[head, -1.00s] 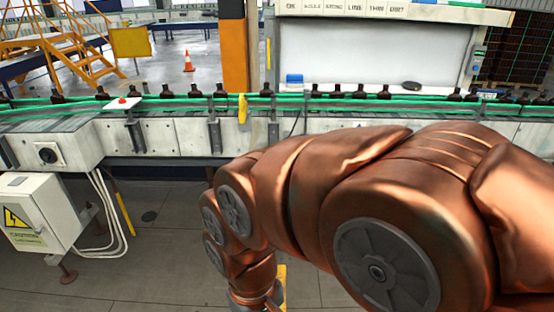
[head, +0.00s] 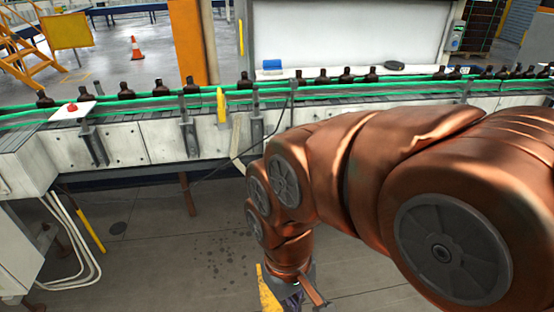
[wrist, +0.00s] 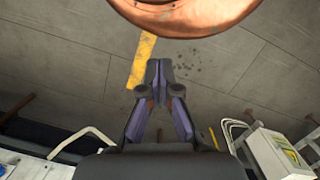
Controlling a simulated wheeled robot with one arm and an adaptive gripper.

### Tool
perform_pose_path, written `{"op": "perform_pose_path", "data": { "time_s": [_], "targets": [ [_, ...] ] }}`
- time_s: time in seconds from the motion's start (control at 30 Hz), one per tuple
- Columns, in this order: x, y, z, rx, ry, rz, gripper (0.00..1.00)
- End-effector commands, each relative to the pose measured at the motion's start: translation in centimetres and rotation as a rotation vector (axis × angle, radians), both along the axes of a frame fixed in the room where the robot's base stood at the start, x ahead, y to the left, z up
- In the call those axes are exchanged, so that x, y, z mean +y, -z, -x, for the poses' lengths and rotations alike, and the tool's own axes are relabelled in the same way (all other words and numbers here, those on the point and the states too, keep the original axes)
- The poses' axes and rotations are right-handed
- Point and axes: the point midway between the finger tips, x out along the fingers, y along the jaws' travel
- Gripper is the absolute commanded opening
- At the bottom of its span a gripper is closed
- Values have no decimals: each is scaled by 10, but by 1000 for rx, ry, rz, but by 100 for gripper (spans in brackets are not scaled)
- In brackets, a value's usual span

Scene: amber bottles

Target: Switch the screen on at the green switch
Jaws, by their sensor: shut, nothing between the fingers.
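My gripper (wrist: 159,72) points down over the grey floor in the wrist view, its fingers shut with nothing between them. In the head view only part of it (head: 298,296) shows at the bottom edge, below my copper-coloured arm. No lit screen and no clearly green switch can be made out. A large pale board (head: 345,35) stands behind the conveyor, and I cannot tell whether it is the screen. A small grey device (head: 456,36) sits at its right edge, too small to read. My gripper is well apart from both.
A conveyor with green rails (head: 150,101) and several amber bottles (head: 126,90) crosses ahead. A red button on a white plate (head: 73,110) stands at its left. A white cabinet (wrist: 278,155) with a warning sign is at the wrist view's lower right. The floor (head: 180,265) before the conveyor is clear.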

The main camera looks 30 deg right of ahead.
Motion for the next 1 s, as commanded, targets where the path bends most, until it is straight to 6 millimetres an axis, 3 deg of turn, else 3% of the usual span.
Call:
{"op": "perform_pose_path", "data": {
  "time_s": [0.23, 0.37, 0.67, 0.8, 1.0],
  "targets": [
    [-1, 7, -8, -15, 9, 0, 0],
    [-5, 32, -42, -94, 47, 5, 0],
    [-44, 105, -191, -459, 199, 54, 0],
    [-73, 131, -259, -644, 263, 92, 0],
    [-120, 160, -342, -902, 334, 154, 0]
  ]
}}
